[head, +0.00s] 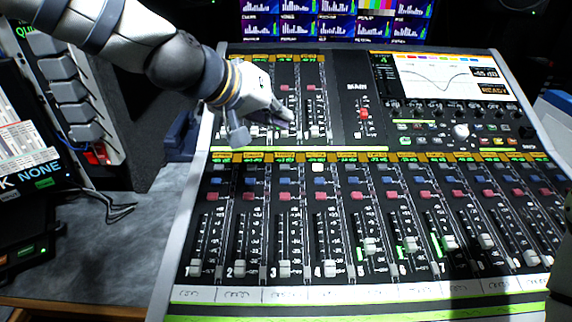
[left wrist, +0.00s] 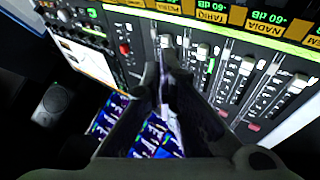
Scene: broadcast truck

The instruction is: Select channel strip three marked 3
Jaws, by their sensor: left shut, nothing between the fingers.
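The mixing console (head: 375,153) fills the middle and right of the head view. Channel strip three (head: 291,225) has a printed 3 near its bottom, a fader cap (head: 284,268) set low, and a blue and a red button higher up. In the row of small keys under the name displays, the strip-four key (head: 318,167) is bright white; the strip-three key looks dark. My left gripper (head: 284,118) is over the upper fader bank, above strip three in the picture. Its fingers (left wrist: 165,65) are together and empty in the left wrist view. Contact with the panel cannot be told.
Upper-bank faders (left wrist: 243,68) lie close by the fingers. A red master fader (head: 363,114) and a small screen (head: 455,75) are to the right. A rack unit (head: 65,90) and grey desk (head: 120,245) are on the left. Monitors (head: 335,20) stand behind.

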